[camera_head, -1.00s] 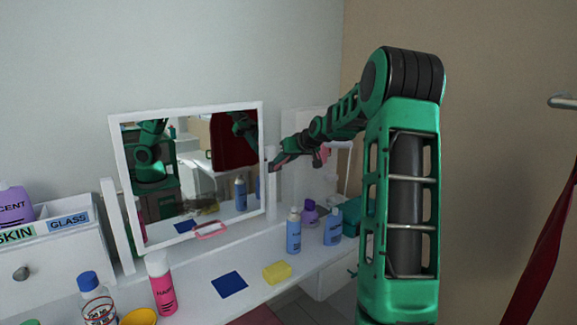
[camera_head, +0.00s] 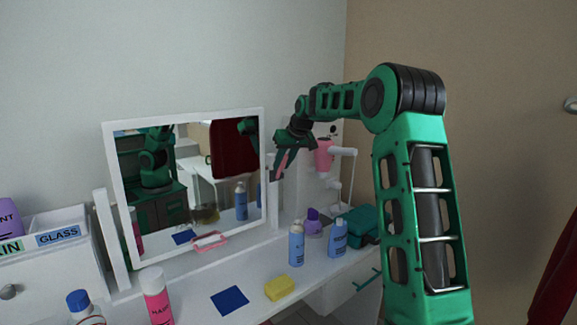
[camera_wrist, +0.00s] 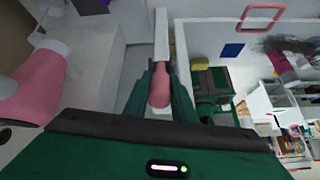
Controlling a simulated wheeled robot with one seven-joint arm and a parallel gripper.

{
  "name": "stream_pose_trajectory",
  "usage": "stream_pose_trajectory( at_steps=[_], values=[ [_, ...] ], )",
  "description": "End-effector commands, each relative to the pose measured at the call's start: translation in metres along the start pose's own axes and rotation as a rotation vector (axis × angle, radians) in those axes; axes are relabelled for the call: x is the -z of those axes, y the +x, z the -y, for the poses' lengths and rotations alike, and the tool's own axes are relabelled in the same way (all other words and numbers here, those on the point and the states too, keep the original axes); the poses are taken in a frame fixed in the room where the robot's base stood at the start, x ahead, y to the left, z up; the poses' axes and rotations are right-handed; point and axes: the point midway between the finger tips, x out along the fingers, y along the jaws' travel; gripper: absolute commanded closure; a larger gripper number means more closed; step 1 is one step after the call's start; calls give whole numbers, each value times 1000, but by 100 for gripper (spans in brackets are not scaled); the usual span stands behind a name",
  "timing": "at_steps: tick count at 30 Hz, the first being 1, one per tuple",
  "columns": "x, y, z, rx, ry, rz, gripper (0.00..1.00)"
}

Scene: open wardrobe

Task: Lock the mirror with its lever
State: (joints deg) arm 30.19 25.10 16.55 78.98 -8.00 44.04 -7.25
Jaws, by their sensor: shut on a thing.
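The white-framed mirror (camera_head: 190,180) stands tilted on the vanity between two white posts. A pink handle (camera_head: 210,241) is on its bottom edge and also shows in the wrist view (camera_wrist: 260,14). My gripper (camera_head: 279,172) points down at the mirror's right side, by the top of the right post (camera_head: 273,205). In the wrist view my gripper (camera_wrist: 160,88) is shut on the rounded pink lever (camera_wrist: 159,90), with one green finger on each side. The lever's far end and its joint with the mirror cannot be made out.
A pink hair dryer (camera_head: 323,152) is close to the right of my gripper and large in the wrist view (camera_wrist: 30,92). Blue bottles (camera_head: 297,243), a yellow sponge (camera_head: 280,287) and a blue cloth (camera_head: 230,300) are on the vanity. A white organizer (camera_head: 55,240) stands at left.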

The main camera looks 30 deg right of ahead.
Motion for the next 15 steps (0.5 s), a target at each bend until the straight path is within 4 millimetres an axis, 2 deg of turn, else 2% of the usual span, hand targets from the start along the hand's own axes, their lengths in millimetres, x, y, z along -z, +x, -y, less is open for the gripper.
stream_pose_trajectory(
  at_steps=[12, 13, 15],
  values=[
    [6, 0, 5, 2, -7, -9, 100],
    [6, 0, 5, 2, -7, -9, 72],
    [5, 0, 5, 2, -7, -8, 58]
  ],
)
